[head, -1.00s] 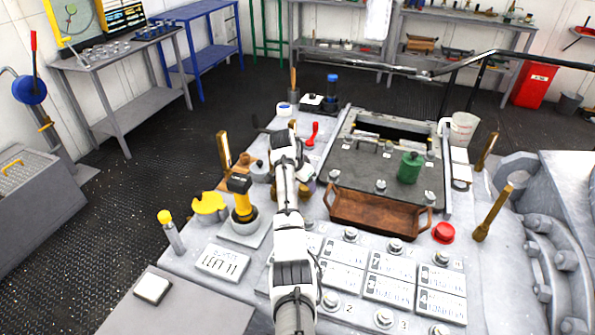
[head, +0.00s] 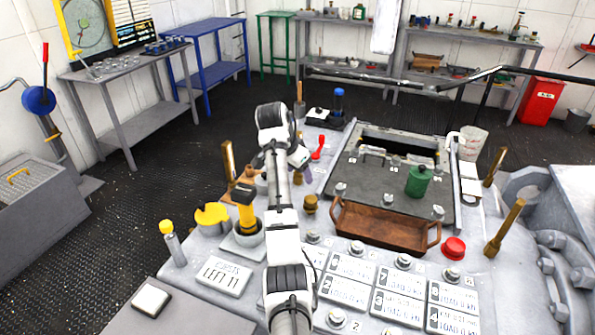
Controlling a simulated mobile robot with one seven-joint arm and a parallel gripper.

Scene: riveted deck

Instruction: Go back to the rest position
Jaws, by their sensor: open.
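My white and grey arm reaches up from the bottom of the head view over the grey console. It bends at a thick joint, and my gripper (head: 300,157) hangs beyond it, small and partly hidden by the arm. Its jaws are open, and I see nothing held in them. It is above the console's far left part, near a red-handled lever (head: 318,148) and left of the dark hatch plate (head: 375,183). A brass knob (head: 311,204) stands just right of the forearm.
A brown tray (head: 385,228) and a green canister (head: 418,181) are on the right. A yellow-and-black handle (head: 245,205) and a yellow valve (head: 211,215) stand close left of the arm. A dark rail (head: 440,85) crosses behind. Dark floor is open at left.

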